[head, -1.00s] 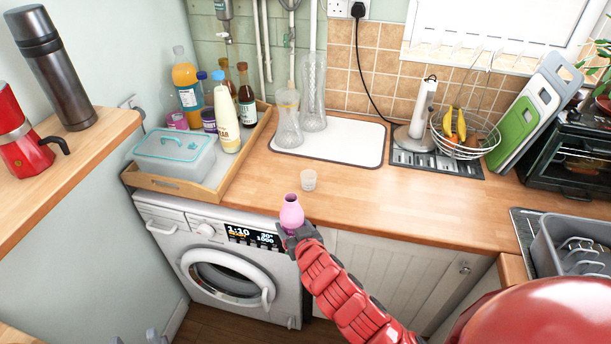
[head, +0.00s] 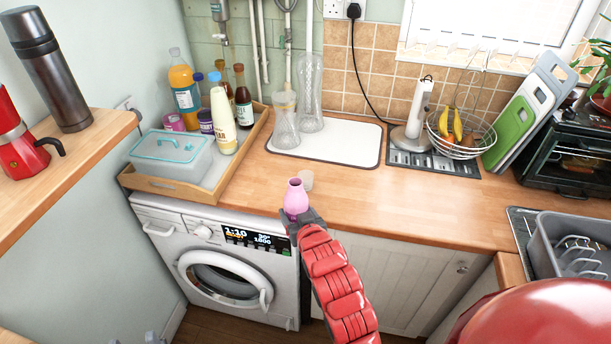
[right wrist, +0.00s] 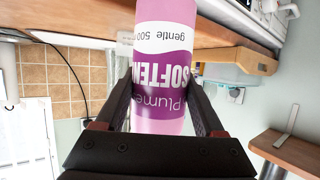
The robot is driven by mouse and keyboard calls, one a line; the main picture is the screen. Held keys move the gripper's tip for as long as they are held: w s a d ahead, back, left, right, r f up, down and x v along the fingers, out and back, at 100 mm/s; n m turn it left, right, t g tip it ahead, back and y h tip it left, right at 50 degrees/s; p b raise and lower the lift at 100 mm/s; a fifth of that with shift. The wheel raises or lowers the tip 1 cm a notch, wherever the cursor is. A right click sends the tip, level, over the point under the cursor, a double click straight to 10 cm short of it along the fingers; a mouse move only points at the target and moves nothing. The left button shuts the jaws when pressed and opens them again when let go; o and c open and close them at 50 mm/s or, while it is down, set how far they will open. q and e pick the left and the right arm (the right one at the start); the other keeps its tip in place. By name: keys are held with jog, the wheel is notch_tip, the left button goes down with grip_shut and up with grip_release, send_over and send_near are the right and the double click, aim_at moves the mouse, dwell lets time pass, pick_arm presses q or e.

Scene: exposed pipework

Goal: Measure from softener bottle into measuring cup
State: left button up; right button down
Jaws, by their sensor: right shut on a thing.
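The pink softener bottle (head: 296,200) is roughly upright at the counter's front edge, with no cap visible on its neck. My right gripper (head: 299,222) is shut around its body. In the right wrist view, the bottle (right wrist: 162,75) shows its purple and white label upside down between the two fingers (right wrist: 162,118). The small clear measuring cup (head: 307,180) stands on the wooden counter just behind and right of the bottle neck, which overlaps its left side. Small grey tips at the bottom left edge may be my left gripper (head: 133,339); too little shows to tell its state.
A wooden tray (head: 160,184) with bottles and a lidded box stands left. A wire fruit basket (head: 480,140) is further right. The counter right of the cup is clear. A washing machine (head: 215,250) is below.

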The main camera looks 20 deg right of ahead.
jog(key=shift+s+d+r, duration=0.1)
jog(key=shift+d+r, duration=0.45)
jog(key=shift+d, duration=0.1)
jog(key=shift+m+h, duration=0.7)
jog(key=shift+h, duration=0.1)
jog(key=shift+s+d, duration=0.3)
jog(key=shift+d, duration=0.6)
jog(key=shift+s+d, duration=0.3)
jog(key=shift+d, duration=0.55)
jog(key=shift+s+d, duration=0.3)
jog(key=shift+d, duration=0.6)
